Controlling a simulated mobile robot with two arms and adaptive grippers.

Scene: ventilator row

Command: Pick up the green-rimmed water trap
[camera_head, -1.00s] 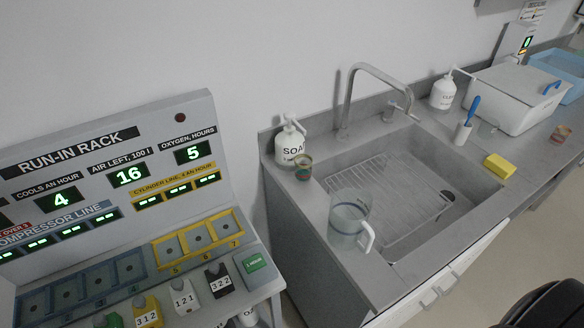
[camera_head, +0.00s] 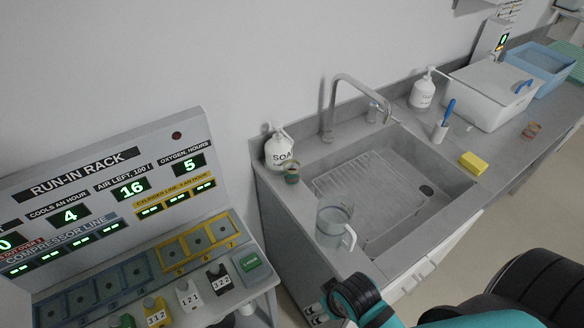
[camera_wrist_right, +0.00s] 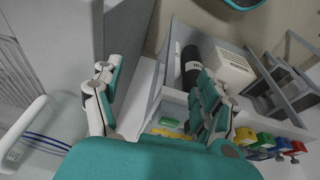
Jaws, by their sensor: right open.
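A small cup-like trap (camera_head: 291,173) with greenish colouring stands on the counter in front of the soap bottle, at the sink's left corner. A second small cup (camera_head: 531,130) with a reddish rim stands far right on the counter. They are too small to read the rim colours surely. My right gripper (camera_head: 318,314) is at the bottom of the head view, in front of the counter and well short of both cups. In the right wrist view its fingers (camera_wrist_right: 155,105) are apart with nothing between them. My left gripper is not in view.
A clear jug (camera_head: 330,226) stands on the sink's near left edge, between my right gripper and the greenish cup. The soap bottle (camera_head: 279,150) and tap (camera_head: 333,110) stand behind. The run-in rack (camera_head: 110,210) is at left. A yellow sponge (camera_head: 473,163) lies right of the sink.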

